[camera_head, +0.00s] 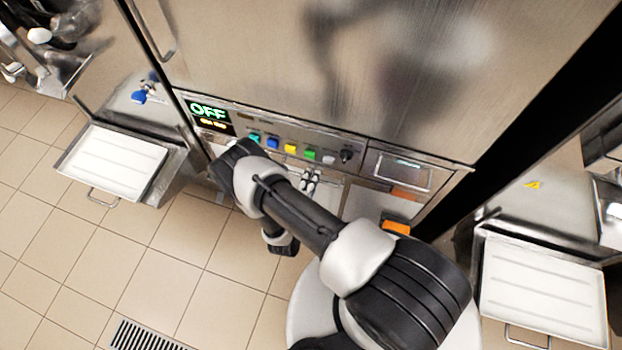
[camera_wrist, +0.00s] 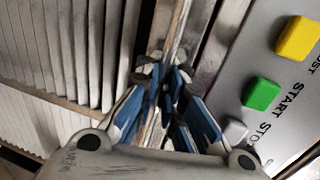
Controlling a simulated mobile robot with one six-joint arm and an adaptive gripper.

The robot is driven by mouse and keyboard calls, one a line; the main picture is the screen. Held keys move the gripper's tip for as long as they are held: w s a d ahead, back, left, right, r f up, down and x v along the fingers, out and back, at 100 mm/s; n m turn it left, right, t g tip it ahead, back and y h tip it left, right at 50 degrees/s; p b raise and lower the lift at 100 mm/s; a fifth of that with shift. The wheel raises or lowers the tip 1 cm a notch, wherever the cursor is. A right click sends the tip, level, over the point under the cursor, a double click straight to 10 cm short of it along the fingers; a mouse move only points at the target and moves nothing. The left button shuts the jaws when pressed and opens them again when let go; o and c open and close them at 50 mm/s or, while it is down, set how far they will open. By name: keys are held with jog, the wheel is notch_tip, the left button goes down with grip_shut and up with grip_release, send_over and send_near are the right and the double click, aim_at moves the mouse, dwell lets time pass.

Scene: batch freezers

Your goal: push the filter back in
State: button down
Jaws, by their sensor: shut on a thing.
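The louvred filter (camera_wrist: 75,45) shows pale slats on the left of the wrist view, below the control panel. A thin metal strip or bar (camera_wrist: 179,30) runs along its edge beside the panel. My gripper (camera_wrist: 168,82) is shut on this strip, with blue-lined fingers on either side. I cannot tell exactly where the filter's handle begins, as the fingers cover it. In the head view my gripper (camera_head: 311,182) shows small just under the button row. My own arm hides most of the filter there, so its depth in the machine cannot be told.
The control panel (camera_head: 290,138) has coloured buttons, a knob and a display reading OFF. The green button (camera_wrist: 261,94) lies close right of the fingers. White trays stand at left (camera_head: 112,160) and right (camera_head: 540,290). Tiled floor is open at lower left.

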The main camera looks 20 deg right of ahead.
jog(key=c, duration=2)
grip_release()
jog(key=shift+r, duration=0.1)
jog(key=v, duration=1.2)
